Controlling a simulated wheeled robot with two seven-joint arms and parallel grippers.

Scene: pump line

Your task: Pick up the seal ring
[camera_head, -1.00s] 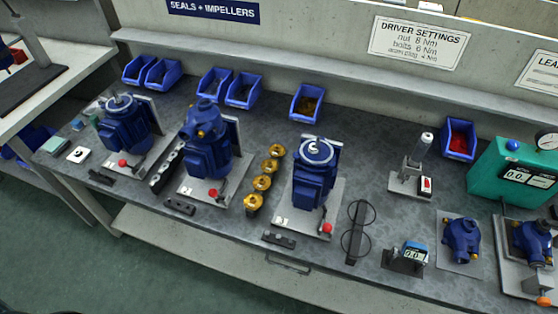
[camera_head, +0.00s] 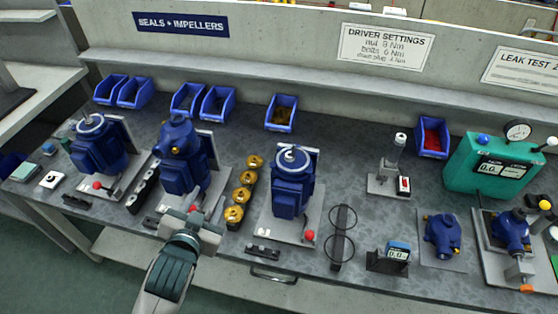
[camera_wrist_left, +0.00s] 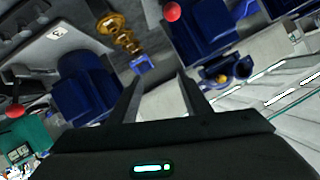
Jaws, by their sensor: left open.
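Two thin dark rings (camera_head: 343,217) lie at a narrow dark holder on the bench, right of the middle pump; they look like seal rings. The dark block (camera_head: 143,190) between the two left pumps holds small pale round parts too small to identify. My left gripper (camera_head: 193,213) is over the bench's front edge, in front of the second pump (camera_head: 181,165) and well left of the thin rings. In the left wrist view its fingers (camera_wrist_left: 158,88) are apart with nothing between them. I cannot make out a seal ring there. My right gripper is in neither view.
Several gold impellers (camera_head: 242,196) stand in a row right of my left gripper. The middle pump (camera_head: 292,190) has a red-knobbed lever. Blue bins (camera_head: 281,113) line the back. A small meter (camera_head: 396,252) and a green tester (camera_head: 488,165) are at right.

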